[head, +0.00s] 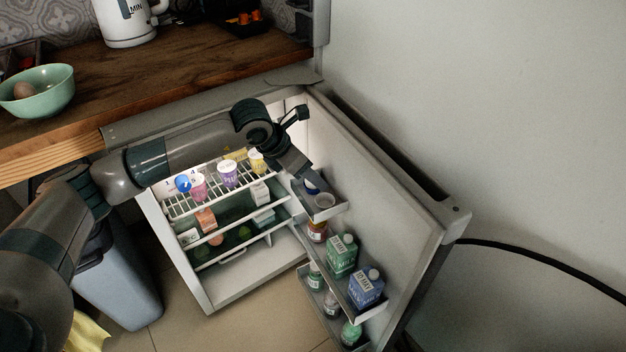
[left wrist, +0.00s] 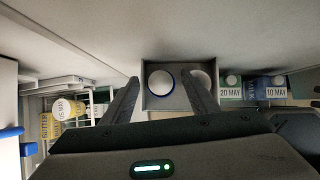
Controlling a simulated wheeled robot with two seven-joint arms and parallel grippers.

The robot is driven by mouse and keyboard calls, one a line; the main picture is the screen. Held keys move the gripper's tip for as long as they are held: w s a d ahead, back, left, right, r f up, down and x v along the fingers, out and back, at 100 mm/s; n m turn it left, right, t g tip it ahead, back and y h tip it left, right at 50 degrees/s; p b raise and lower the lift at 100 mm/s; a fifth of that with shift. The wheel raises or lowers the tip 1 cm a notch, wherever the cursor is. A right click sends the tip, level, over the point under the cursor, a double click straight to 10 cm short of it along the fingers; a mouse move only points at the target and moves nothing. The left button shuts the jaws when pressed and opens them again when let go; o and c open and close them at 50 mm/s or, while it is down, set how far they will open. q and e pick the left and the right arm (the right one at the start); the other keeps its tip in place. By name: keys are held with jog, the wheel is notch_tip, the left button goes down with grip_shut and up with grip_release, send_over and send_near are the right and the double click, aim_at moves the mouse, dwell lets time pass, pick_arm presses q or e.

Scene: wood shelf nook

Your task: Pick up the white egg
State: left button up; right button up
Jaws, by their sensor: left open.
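An egg (head: 23,90), brownish in this light, lies in a green bowl (head: 62,92) on the wooden counter; I see no clearly white egg. My left gripper (head: 303,178) is open and empty, over the upper shelf of the open fridge door. In the left wrist view its fingers (left wrist: 160,84) spread above a small door tray (left wrist: 152,101). A round white top with a blue rim (left wrist: 160,83) shows between the fingers. A second pale round top (left wrist: 201,77) is partly hidden by the right finger. My right gripper is out of view.
The fridge door (head: 395,185) stands open at right, with green (head: 341,257) and blue (head: 366,288) cartons on a lower door shelf. Cups, including a purple one (head: 228,174), stand on the wire rack inside. A kettle (head: 127,22) stands on the counter.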

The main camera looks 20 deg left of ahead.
pick_arm(q)
jog(key=shift+c, duration=0.2)
jog(key=c, duration=1.1)
notch_tip(320, 180, up, 10)
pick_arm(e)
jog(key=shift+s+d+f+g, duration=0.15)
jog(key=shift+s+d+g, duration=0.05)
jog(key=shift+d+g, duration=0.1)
pick_arm(q)
jog(key=shift+p, duration=0.3)
